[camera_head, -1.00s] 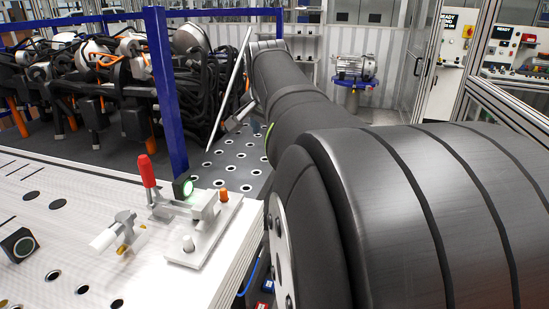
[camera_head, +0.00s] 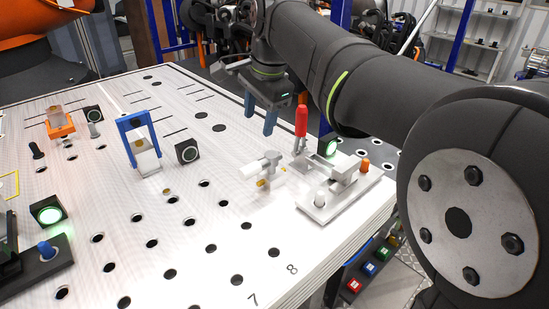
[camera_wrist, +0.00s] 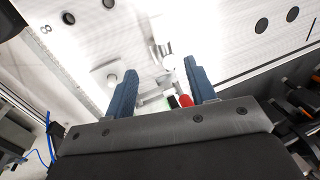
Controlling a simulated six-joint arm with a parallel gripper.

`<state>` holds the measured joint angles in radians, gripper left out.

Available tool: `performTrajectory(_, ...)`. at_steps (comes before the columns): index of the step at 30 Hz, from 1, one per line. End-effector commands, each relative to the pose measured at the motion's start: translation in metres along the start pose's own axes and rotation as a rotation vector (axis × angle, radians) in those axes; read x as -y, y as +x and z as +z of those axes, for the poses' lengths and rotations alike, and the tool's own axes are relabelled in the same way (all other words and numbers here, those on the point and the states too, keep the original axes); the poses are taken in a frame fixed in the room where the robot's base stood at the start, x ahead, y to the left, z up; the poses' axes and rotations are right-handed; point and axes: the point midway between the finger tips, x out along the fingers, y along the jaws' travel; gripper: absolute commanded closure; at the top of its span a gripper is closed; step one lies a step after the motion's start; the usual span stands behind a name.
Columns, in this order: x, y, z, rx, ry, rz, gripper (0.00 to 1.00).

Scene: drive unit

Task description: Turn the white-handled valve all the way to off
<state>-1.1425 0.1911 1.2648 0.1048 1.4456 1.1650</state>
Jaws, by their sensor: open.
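The valve with the white handle (camera_head: 257,168) stands on the white perforated table, left of a red-handled clamp. Bits of brass show below its handle, which lies roughly level and slants across the picture. In the wrist view a pale part that looks like the valve (camera_wrist: 164,48) shows beyond the fingertips. My gripper (camera_head: 260,122) has blue fingers pointing down behind the valve, apart from it. In the wrist view my gripper (camera_wrist: 160,65) is open, with nothing held between the fingers. I cannot tell the valve's exact setting.
The clamp's upright red lever (camera_head: 301,124) stands close to my fingers, on a light base plate (camera_head: 345,197). A green-lit button (camera_head: 329,147) is behind it. A blue bracket (camera_head: 138,140) and a dark button box (camera_head: 187,151) stand to the left. The table between is clear.

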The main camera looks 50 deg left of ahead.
Motion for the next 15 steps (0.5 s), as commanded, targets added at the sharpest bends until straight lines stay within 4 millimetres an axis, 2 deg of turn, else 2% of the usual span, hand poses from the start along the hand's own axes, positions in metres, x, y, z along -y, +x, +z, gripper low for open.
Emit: performTrajectory(15,-0.001,0.108,-0.001,-0.001,0.000,0.003,0.49)
